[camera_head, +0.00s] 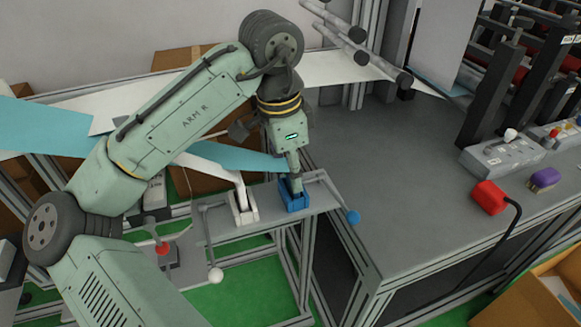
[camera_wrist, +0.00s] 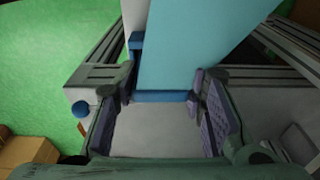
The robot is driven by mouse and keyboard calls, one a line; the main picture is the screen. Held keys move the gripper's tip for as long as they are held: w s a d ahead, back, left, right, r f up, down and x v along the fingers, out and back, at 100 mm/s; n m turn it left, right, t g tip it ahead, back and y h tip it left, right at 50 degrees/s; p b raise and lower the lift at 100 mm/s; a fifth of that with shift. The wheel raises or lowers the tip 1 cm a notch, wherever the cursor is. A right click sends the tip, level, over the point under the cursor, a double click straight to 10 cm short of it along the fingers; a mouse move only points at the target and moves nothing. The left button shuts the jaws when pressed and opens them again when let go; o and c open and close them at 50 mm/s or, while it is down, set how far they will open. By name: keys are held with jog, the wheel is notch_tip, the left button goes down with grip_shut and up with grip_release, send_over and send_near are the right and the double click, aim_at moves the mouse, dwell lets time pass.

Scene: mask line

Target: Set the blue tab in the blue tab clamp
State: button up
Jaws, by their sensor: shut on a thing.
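The blue tab is the end of a light blue strip (camera_head: 235,157), which runs in from the left in the head view. In the wrist view the tab (camera_wrist: 185,60) lies between my fingers, its end by a darker blue bar. My gripper (camera_head: 295,182) points down just above the blue tab clamp (camera_head: 292,200) and is shut on the tab. The fingers (camera_wrist: 162,98) stand apart with the tab's width between them. The clamp (camera_wrist: 136,41) shows partly behind the tab in the wrist view. Whether the tab touches the clamp's seat is hidden.
A blue-knobbed lever (camera_head: 352,217) stands right of the blue clamp. A white clamp (camera_head: 243,207) with a white strip and a white-knobbed lever (camera_head: 215,275) is to its left. A red-knobbed lever (camera_head: 162,249) is further left. The grey table (camera_head: 400,170) is mostly clear.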

jog(key=shift+f, duration=0.1)
jog(key=o, duration=1.2)
